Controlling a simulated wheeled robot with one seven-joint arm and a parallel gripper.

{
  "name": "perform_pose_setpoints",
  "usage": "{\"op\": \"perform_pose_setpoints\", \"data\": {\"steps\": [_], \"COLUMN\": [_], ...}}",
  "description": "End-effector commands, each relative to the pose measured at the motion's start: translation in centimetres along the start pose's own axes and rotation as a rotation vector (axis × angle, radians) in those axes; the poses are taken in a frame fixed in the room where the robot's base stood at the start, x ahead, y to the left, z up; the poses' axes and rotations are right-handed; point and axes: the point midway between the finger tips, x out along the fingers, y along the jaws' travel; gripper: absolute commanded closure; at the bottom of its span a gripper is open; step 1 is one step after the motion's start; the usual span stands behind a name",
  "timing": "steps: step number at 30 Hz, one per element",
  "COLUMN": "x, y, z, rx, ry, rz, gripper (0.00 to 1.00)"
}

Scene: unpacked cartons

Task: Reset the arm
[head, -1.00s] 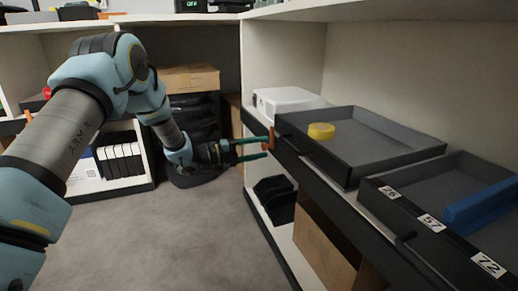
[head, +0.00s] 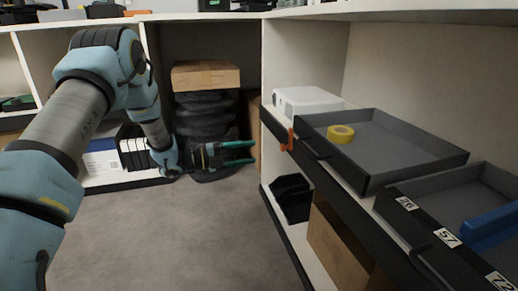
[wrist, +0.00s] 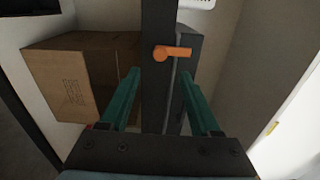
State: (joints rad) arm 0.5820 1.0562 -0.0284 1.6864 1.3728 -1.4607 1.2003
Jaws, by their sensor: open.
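My gripper (head: 238,153) is open and empty in the head view, its two green fingers pointing right, in free space left of the shelf with the trays. In the wrist view the open fingers (wrist: 158,100) show with a dark shelf edge beyond them. An orange clip-like piece (wrist: 172,53) is on that edge; in the head view the orange piece (head: 290,139) is at the shelf's front edge, right of my fingertips and apart from them.
A dark tray (head: 405,172) holds a yellow tape roll (head: 340,134). Another tray (head: 400,205) holds a blue object (head: 490,228). A white box (head: 308,101) stands behind. Cartons (head: 205,75) and (head: 335,245) are near. The grey floor (head: 170,235) is clear.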

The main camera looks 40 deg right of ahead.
Motion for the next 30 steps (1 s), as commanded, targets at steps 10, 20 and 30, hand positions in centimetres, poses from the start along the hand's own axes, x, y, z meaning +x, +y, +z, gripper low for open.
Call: {"op": "perform_pose_setpoints", "data": {"steps": [10,20,30], "x": [-0.5,-0.7,-14.1], "y": [0.0,-0.2,-4.6], "z": [0.0,0.3,9.6], "rx": [0.0,-0.005,-0.419], "ry": [0.0,-0.012,-0.706], "rz": [0.0,0.006,0.216], "gripper": [0.36,0.36,0.36]}}
